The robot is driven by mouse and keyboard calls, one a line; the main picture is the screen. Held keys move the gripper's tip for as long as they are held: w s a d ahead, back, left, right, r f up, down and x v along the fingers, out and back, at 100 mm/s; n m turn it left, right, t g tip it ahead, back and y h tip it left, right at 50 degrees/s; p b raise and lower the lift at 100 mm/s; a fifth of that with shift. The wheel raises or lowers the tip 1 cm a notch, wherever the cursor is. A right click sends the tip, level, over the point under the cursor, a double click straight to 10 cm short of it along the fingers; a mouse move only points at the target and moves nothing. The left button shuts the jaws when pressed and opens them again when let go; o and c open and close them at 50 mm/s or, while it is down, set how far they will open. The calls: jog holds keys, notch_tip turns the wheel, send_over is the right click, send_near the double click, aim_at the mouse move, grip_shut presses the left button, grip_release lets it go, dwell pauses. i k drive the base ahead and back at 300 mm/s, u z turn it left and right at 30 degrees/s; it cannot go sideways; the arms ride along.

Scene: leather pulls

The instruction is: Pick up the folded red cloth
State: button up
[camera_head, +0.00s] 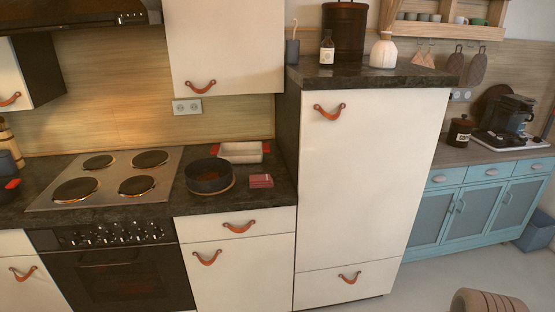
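The folded red cloth (261,181) lies flat on the dark countertop (273,199), to the right of the stove. It is small, with a reddish-pink folded stack look. A dark round pot (209,178) stands to its left, apart from it. A white baking dish with red handles (241,152) is behind it. My gripper is not in view, so I cannot see whether it is open or shut.
The tall white cabinet (360,190) rises just right of the cloth's counter. The stovetop (108,178) with several dark plates is at left. A wall cabinet (225,48) hangs above. Open floor (430,285) shows at lower right, with a ribbed tan object (488,301) cut off there.

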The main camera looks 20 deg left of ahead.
aim_at(256, 182)
jog(key=u, duration=0.45)
jog(key=i, duration=1.4)
jog(key=u, duration=1.8)
jog(key=i, duration=0.9)
jog(key=u, duration=0.85)
